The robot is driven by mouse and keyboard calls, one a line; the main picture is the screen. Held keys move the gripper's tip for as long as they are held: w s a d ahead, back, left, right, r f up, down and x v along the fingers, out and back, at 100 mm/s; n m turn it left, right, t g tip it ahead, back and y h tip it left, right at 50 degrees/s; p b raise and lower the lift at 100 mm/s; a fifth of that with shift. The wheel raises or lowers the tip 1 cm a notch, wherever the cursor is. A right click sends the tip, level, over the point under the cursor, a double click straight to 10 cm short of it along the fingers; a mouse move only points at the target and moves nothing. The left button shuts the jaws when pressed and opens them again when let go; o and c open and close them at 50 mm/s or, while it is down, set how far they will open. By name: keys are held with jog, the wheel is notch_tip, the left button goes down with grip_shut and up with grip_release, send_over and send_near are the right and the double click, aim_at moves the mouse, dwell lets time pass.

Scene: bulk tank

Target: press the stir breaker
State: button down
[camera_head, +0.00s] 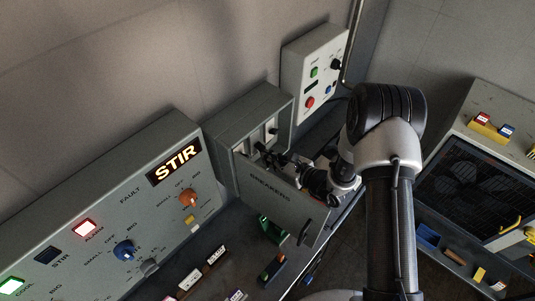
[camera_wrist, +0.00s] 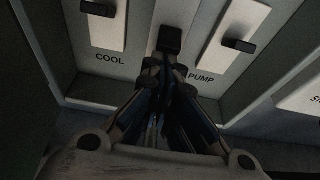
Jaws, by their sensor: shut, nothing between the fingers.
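The breaker box (camera_head: 245,118) stands on the bench with its door (camera_head: 285,210), marked BREAKERS, hanging open. In the wrist view there are three breakers. The left one (camera_wrist: 103,30), labelled COOL, and the right one (camera_wrist: 232,35), labelled PUMP, have black toggles. The middle breaker's black toggle (camera_wrist: 170,39) is between them; its label is hidden behind my gripper, so I cannot read STIR there. My gripper (camera_wrist: 165,66) is shut and empty, its tips right at the middle toggle's lower end. I cannot tell whether they touch. My gripper (camera_head: 268,156) reaches into the box in the head view.
A panel (camera_head: 120,195) at left has a lit STIR sign (camera_head: 175,162), a lit red ALARM lamp (camera_head: 85,227) and a dark STIR lamp (camera_head: 47,254). A control box (camera_head: 312,75) hangs behind. Loose parts (camera_head: 272,229) lie on the bench below the door.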

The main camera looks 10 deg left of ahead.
jog(key=shift+d+r+g+h+p, duration=0.2)
jog(key=shift+r+g+h+p, duration=0.55)
jog(key=shift+h+p, duration=0.3)
jog(key=shift+r, duration=0.1)
jog(key=shift+s+r, duration=0.1)
jog(key=shift+r, duration=0.6)
